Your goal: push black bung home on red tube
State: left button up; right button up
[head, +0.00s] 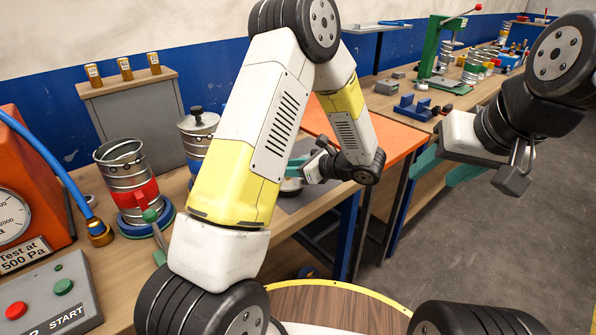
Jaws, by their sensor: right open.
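A metal spiral duct with a red band (145,194) stands at the left of the bench on a blue base. Its top looks open, with a dark inside. I cannot pick out a black bung for certain. My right gripper (440,168) is at the right, over the floor, with its teal fingers apart and nothing visible between them. It is far from the red-banded duct. My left gripper (312,166) is low over the bench's right part, partly hidden by my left arm. Its finger gap is not clear. A small round pale item (291,185) lies under it.
A second metal vessel (199,125) with a grey, black-knobbed lid stands behind my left arm. An orange gauge box (30,190) with a blue hose and a button box (45,298) are at the left. A back bench holds a green press (432,55). Floor at right is clear.

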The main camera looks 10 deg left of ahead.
pick_arm(q)
jog(key=shift+a, duration=0.1)
grip_shut()
dwell(1.4)
